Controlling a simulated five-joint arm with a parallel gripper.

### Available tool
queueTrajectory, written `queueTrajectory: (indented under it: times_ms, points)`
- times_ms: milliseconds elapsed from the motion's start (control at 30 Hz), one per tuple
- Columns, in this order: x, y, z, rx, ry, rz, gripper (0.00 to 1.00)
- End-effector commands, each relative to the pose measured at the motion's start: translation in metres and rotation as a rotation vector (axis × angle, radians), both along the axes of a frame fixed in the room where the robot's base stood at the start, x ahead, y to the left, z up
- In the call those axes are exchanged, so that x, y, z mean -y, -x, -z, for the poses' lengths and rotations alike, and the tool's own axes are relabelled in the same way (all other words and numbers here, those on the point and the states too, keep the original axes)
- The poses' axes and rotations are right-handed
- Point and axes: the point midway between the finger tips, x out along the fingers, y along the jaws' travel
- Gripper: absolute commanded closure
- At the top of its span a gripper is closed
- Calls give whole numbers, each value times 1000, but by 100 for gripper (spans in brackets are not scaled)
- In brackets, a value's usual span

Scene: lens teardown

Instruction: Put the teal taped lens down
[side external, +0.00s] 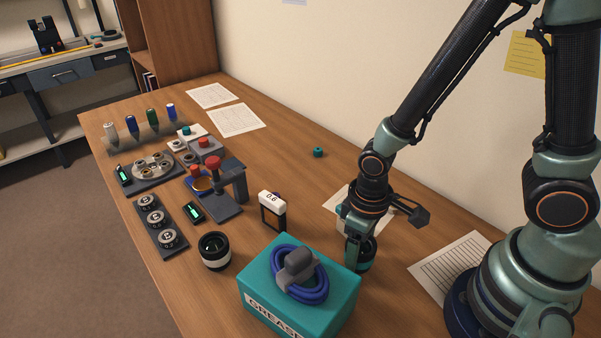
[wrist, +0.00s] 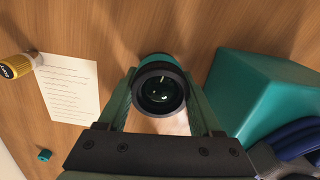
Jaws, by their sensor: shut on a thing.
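The teal taped lens (side external: 366,256) is a short black cylinder with a teal band, to the right of the teal grease box. My gripper (side external: 356,246) points down and is shut on it. In the wrist view the lens (wrist: 158,88) sits between the two fingers of my gripper (wrist: 160,108), its dark glass facing the camera and its teal band showing at the far edge. The lens is upright and low over the wooden table. I cannot tell whether its base touches the wood, as the box and fingers hide part of it.
The teal grease box (side external: 300,300) with a coiled blue cable (side external: 303,289) stands close by the lens. A white-banded lens (side external: 215,252) and a 0.6 block (side external: 271,210) stand further left. A small teal cap (side external: 318,153) lies behind. A yellow-banded cylinder (wrist: 14,68) lies near a paper sheet (wrist: 68,88).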

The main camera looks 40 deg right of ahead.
Motion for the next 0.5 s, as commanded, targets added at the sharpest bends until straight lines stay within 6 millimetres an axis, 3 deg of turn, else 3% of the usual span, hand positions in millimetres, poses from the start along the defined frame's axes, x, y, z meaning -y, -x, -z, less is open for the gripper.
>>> queueTrajectory:
  times_ms: [167,500]
  points:
    - [0,1,14,-2,1,0,100]
    - [0,0,15,1,0,0,100]
